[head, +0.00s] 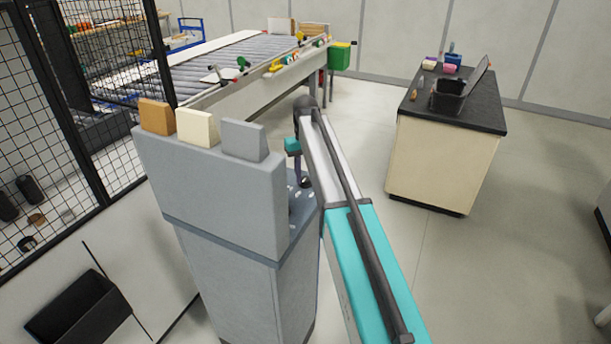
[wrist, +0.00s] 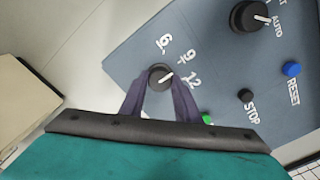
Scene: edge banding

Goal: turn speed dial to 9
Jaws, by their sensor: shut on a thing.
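The speed dial (wrist: 160,77) is a small dark knob with a white pointer line, on a blue-grey control panel (wrist: 225,60). Labels 6, 9 and 12 are printed around it. The pointer slants up and right, roughly toward the 9; whether it lies exactly on the mark is hard to tell. My gripper (wrist: 158,82) has its two dark fingers on either side of the dial, shut on it. In the head view my gripper (head: 304,182) is at the panel of the grey machine, and the dial is hidden there.
A larger AUTO selector knob (wrist: 248,16), a blue RESET button (wrist: 291,69), a black STOP button (wrist: 246,95) and a green button (wrist: 207,118) share the panel. The machine's tall grey housing (head: 225,195) stands left of my arm. A black-topped cabinet (head: 455,100) stands right.

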